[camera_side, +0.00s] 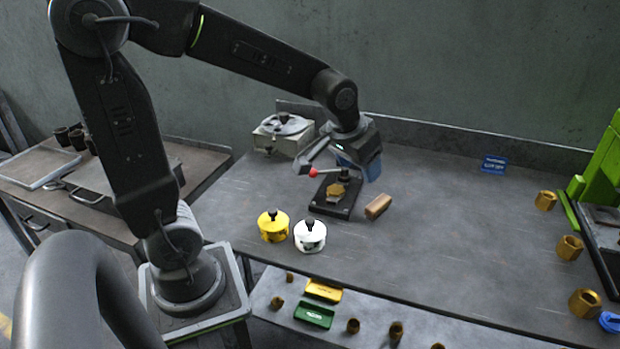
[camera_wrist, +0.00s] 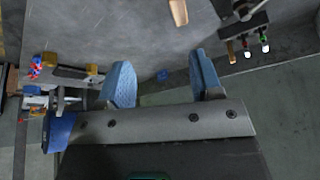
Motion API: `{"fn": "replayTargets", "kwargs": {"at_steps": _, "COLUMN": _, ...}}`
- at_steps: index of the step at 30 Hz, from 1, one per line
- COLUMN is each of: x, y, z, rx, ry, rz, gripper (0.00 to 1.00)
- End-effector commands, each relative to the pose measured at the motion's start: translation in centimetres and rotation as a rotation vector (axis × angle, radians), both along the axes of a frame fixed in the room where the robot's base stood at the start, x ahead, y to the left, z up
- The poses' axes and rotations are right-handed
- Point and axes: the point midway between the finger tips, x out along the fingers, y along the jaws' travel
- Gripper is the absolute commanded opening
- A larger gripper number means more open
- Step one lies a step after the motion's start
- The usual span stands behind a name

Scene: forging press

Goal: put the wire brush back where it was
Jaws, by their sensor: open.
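A tan wooden block (camera_side: 378,206), which looks like the wire brush, lies on the grey bench in the side view, just right of the black clamp fixture. Its bristles cannot be made out. A tan piece at the top edge of the wrist view (camera_wrist: 178,12) may be the same block, cut off by the frame. My gripper (camera_side: 366,170) is above the bench, behind the block and apart from it. In the wrist view my gripper (camera_wrist: 163,78) has its two blue fingers wide apart with nothing between them.
The black fixture (camera_side: 327,208), with a brass part and red-knobbed lever, stands close to my gripper. Yellow (camera_side: 272,230) and white (camera_side: 310,238) pots stand in front. Brass nuts (camera_side: 569,247) and a green press (camera_side: 603,165) are at right. The bench middle is clear.

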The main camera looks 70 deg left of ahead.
Motion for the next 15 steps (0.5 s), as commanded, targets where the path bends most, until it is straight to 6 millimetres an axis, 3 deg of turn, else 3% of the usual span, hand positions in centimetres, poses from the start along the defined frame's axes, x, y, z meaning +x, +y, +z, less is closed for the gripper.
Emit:
{"fn": "replayTargets", "kwargs": {"at_steps": 3, "x": -4.8, "y": -2.3, "z": 2.6, "rx": 0.004, "ry": -0.028, "rz": -0.077, "gripper": 0.59}}
{"fn": "replayTargets", "kwargs": {"at_steps": 9, "x": -11.5, "y": -4.8, "z": 3.9, "rx": 0.005, "ry": -0.050, "rz": -0.191, "gripper": 0.59}}
{"fn": "replayTargets", "kwargs": {"at_steps": 15, "x": -14.7, "y": -5.7, "z": 3.9, "rx": 0.004, "ry": -0.060, "rz": -0.249, "gripper": 0.59}}
